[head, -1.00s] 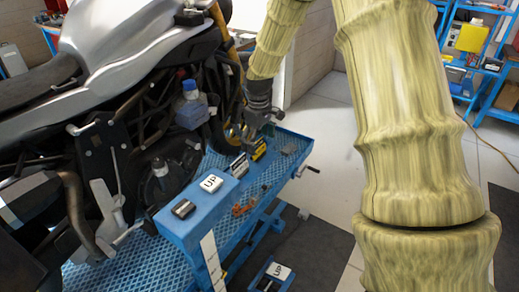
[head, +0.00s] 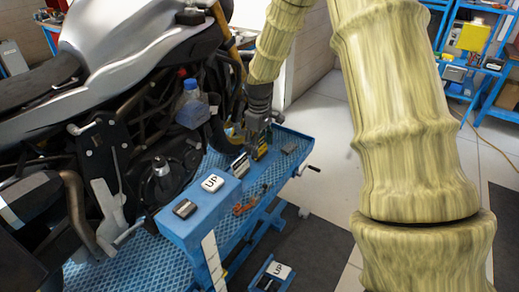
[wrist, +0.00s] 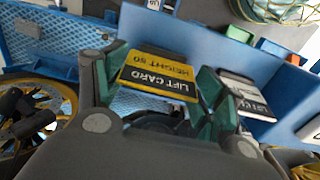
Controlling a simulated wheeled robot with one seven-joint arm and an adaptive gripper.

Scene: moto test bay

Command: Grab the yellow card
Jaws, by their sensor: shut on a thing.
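The yellow card (head: 262,152) is at the far end of the blue bench beside the motorcycle. In the wrist view the yellow card (wrist: 160,72) has a yellow band and a black part reading "LIFT CARD" and "HEIGHT 80". My gripper (head: 258,140) is over it from above. In the wrist view the green-padded fingers of my gripper (wrist: 162,88) are on either side of the card, shut on it. Whether the card is clear of the bench I cannot tell.
A white and black card (wrist: 243,92) stands just beside the right finger; the head view shows it too (head: 239,165). The motorcycle (head: 130,95) is close on the left.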

